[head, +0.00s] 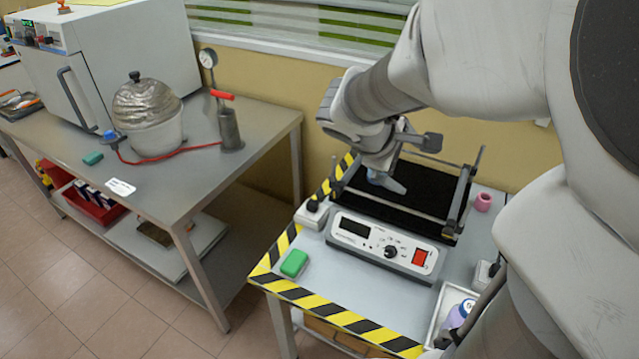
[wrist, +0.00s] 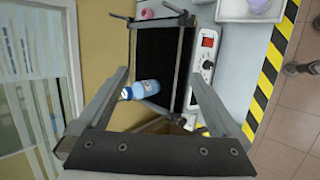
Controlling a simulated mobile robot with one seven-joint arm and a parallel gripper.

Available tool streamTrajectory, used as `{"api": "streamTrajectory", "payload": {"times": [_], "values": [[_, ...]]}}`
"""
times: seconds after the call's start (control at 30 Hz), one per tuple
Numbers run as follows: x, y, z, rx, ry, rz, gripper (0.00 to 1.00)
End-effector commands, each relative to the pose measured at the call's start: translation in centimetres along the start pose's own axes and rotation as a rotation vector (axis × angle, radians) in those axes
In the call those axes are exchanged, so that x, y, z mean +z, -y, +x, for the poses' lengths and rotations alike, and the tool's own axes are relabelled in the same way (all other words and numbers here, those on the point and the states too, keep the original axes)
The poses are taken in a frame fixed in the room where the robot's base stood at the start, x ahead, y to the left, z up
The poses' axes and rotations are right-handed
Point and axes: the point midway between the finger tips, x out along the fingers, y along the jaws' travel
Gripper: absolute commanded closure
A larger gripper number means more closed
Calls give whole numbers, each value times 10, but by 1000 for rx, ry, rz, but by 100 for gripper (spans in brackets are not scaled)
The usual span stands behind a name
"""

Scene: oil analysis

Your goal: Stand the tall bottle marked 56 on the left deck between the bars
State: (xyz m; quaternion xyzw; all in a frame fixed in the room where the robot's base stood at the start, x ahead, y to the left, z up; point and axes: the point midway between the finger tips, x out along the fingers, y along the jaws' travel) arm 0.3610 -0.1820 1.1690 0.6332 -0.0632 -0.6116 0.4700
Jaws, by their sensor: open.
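In the head view a pale blue shape (head: 383,181) shows between the metal bars (head: 459,203) of the shaker (head: 384,243), partly hidden by my gripper. My gripper (wrist: 158,78) is open, its fingers apart on either side of the bottle without visible contact.
A pink cup (head: 482,202) stands right of the deck. A white tray (head: 440,318) with a purple-marked bottle (head: 458,313) is at the front right. A green block (head: 294,263) lies at the front left. The wall is close behind the deck.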

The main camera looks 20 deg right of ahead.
Motion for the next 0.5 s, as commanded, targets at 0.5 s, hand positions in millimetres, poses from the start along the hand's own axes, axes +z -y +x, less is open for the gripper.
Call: {"api": "streamTrajectory", "payload": {"times": [0.5], "values": [[13, 104, -132, -458, -319, 643, 0]]}}
